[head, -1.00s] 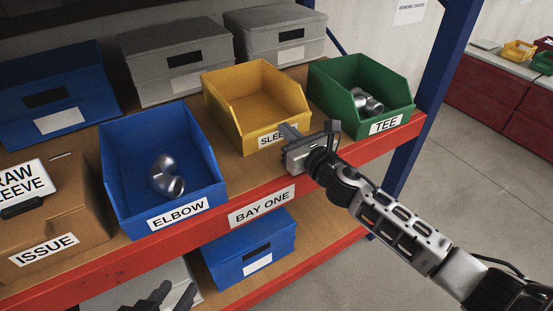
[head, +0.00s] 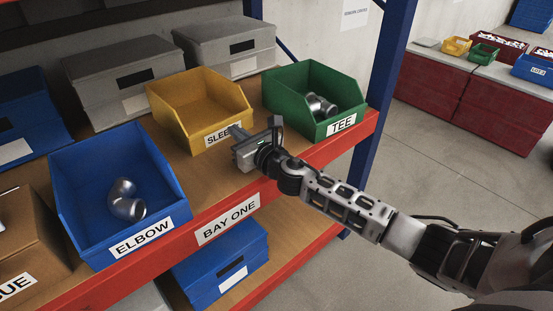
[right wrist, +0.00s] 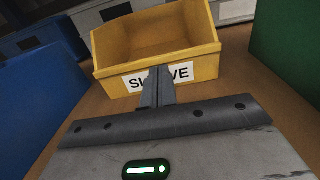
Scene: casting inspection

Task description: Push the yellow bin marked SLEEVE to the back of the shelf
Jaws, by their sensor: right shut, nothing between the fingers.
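The yellow bin (head: 193,95) marked SLEEVE stands upright and empty on the upper shelf, between the blue ELBOW bin and the green TEE bin. Its front is set back from the red shelf edge, with bare wooden board in front. My right gripper (head: 236,131) is in front of the bin, fingers together and pointing at its label. In the right wrist view the shut fingers (right wrist: 156,75) cover the middle of the SLEEVE label on the yellow bin (right wrist: 155,45). They look to be at the front face; contact is hard to tell. My left gripper is not in view.
The blue ELBOW bin (head: 95,175) and green TEE bin (head: 305,90) hold metal fittings and flank the yellow bin with gaps. Grey lidded boxes (head: 115,70) stand behind. A red shelf edge (head: 275,187) runs in front; a blue post (head: 390,60) stands right.

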